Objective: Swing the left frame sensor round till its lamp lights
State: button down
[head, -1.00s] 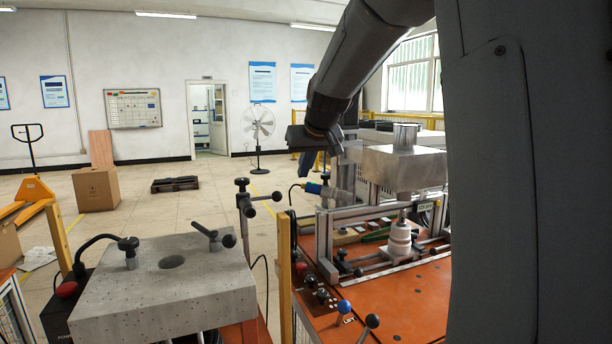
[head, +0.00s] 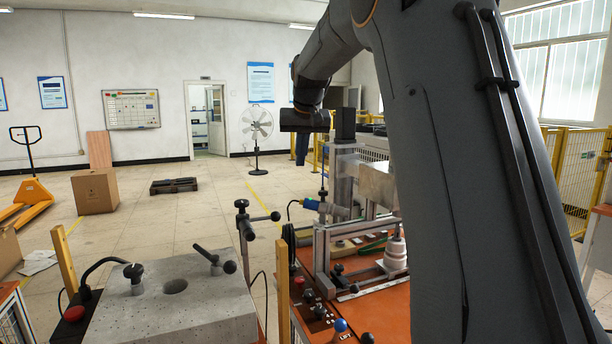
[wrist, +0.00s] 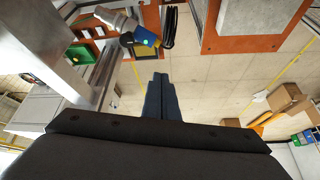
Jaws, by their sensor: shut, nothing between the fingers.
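The left frame sensor (head: 322,207), a silver cylinder with a blue cable end, sits at the left post of the metal frame (head: 322,250). In the wrist view the sensor (wrist: 145,38) is at the upper left, its blue end pointing towards the picture's middle.
The orange bench (head: 378,318) carries a white ceramic piece (head: 396,250) and knobs at its front. A grey block (head: 185,305) with handles stands at the left. A black stand with a knob (head: 243,222) rises between them. My arm hides the bench's right side.

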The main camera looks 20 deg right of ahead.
jog(key=w+d+m+g+p, duration=0.1)
jog(key=w+d+g+p, duration=0.1)
jog(key=w+p, duration=0.2)
notch_tip(320, 180, down, 12)
jog(key=d+p, duration=0.1)
jog(key=p, duration=0.6)
jog(key=shift+w+m+h+p, duration=0.3)
jog(key=shift+w+m+p, duration=0.05)
jog(key=shift+w+m, duration=0.1)
jog(key=shift+d+r, duration=0.1)
